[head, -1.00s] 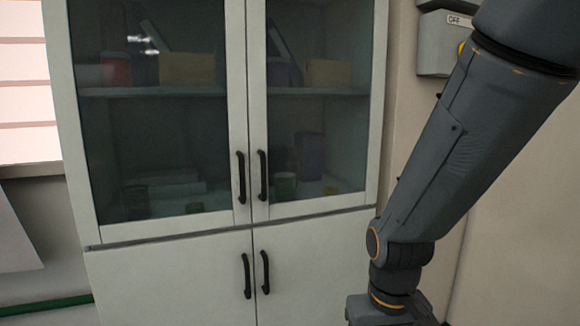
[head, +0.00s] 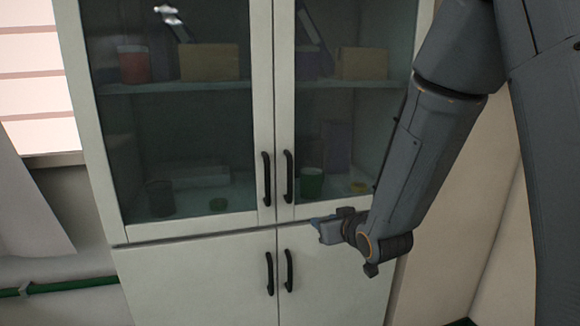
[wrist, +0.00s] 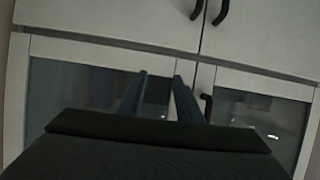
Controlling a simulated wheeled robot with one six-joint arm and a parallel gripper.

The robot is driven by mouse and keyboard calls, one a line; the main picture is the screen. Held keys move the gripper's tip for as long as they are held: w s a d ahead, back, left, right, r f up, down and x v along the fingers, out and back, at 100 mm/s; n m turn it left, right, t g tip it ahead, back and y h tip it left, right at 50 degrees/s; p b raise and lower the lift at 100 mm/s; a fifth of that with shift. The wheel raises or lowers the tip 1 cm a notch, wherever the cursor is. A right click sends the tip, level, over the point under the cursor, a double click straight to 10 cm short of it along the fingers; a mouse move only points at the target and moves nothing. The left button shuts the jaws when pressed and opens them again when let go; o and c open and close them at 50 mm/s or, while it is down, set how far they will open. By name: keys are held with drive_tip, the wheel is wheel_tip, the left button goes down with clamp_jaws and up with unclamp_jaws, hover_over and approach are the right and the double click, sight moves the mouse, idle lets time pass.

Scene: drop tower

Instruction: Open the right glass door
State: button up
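The right glass door (head: 345,110) is shut in its pale frame, beside the shut left glass door (head: 180,120). Its black upright handle (head: 289,177) stands near the centre seam. My gripper (head: 318,229) is in front of the cabinet, below and right of that handle and apart from it. In the wrist view, which is upside down, my gripper's two fingers (wrist: 160,80) are spread with nothing between them. The right glass door (wrist: 75,90) lies behind them there. Its handle is not clearly visible in that view, probably hidden by a finger.
The left door's handle (head: 267,179) is close beside the right one. Two lower doors with black handles (head: 289,270) are below. Boxes and cups stand behind the glass. A green pipe (head: 60,287) runs along the wall at left.

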sight(291, 178)
drive_tip(key=w+a+r+n+t+y+p, duration=0.1)
drive_tip(key=a+r+n+t+y+p, duration=0.2)
drive_tip(key=a+r, duration=0.45)
drive_tip(key=shift+m+y, duration=0.7)
drive_tip(key=shift+w+a+r+p, duration=0.3)
drive_tip(key=shift+w+a, duration=0.05)
drive_tip(key=shift+w, duration=0.8)
drive_tip(key=shift+w+a+r+p, duration=0.3)
drive_tip(key=shift+w+a+p, duration=0.1)
drive_tip(key=shift+w, duration=0.75)
drive_tip(key=shift+w+a+r+p, duration=0.25)
drive_tip(key=shift+w+a+r, duration=0.1)
drive_tip(key=shift+w, duration=0.8)
clamp_jaws()
